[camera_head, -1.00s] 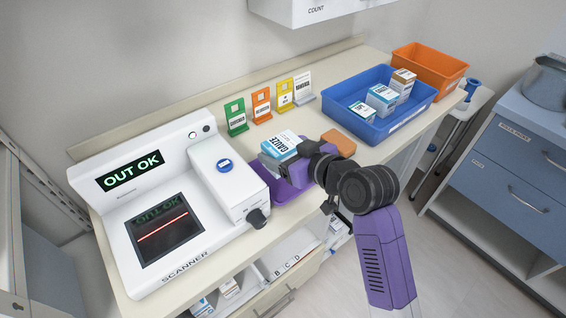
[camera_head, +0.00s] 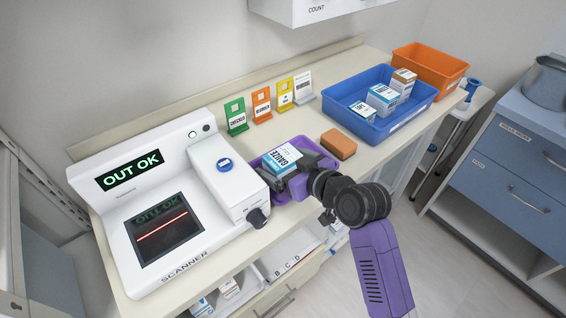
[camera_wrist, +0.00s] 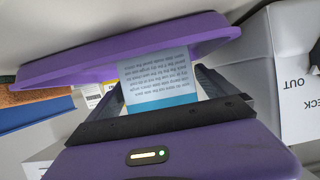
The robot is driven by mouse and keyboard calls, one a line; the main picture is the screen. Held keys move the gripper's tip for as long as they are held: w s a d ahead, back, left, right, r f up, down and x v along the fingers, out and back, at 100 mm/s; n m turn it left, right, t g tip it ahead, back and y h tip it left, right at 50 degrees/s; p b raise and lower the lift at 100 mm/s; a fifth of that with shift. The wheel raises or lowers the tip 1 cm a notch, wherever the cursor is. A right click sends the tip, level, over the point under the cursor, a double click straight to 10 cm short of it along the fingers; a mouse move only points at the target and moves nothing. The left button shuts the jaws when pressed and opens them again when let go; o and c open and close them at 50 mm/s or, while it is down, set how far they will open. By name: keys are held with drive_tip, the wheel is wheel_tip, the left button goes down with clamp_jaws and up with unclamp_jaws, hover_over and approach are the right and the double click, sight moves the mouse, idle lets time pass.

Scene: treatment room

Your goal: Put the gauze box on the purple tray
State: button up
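The gauze box (camera_head: 282,157), white with a blue band, is at the purple tray (camera_head: 305,141), inside its rim as seen in the head view. My gripper (camera_head: 289,172) has its fingers on both sides of the box and looks shut on it. In the wrist view the printed face of the gauze box (camera_wrist: 157,78) shows between my fingers, with the purple tray's rim (camera_wrist: 90,57) beyond. I cannot tell whether the box's underside touches the tray floor.
The scanner (camera_head: 160,205), reading "OUT OK", stands close left of the tray. A brown-orange block (camera_head: 339,144) lies to its right. A blue bin (camera_head: 377,131) with several boxes, an orange bin (camera_head: 430,68) and several coloured cards (camera_head: 261,104) stand behind.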

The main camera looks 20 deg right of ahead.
drive_tip(key=shift+s+r, duration=0.2)
drive_tip(key=shift+r, duration=0.05)
drive_tip(key=v, duration=1.1)
drive_tip(key=shift+s+d+r, duration=0.1)
drive_tip(key=shift+s, duration=0.2)
drive_tip(key=s+d+f+m+h, duration=0.1)
drive_tip(key=s+f+m+h, duration=0.1)
drive_tip(key=s+f, duration=0.45)
drive_tip(key=s+f+m+h, duration=0.2)
drive_tip(key=s+f, duration=0.1)
drive_tip(key=s, duration=0.7)
drive_tip(key=s+r+t, duration=0.1)
drive_tip(key=s+r, duration=0.1)
drive_tip(key=s, duration=0.5)
drive_tip(key=s+a+r+t, duration=0.1)
drive_tip(key=s+r, duration=0.2)
drive_tip(key=s, duration=0.5)
drive_tip(key=shift+s+a+r, duration=0.25)
drive_tip(key=shift+s+a, duration=0.1)
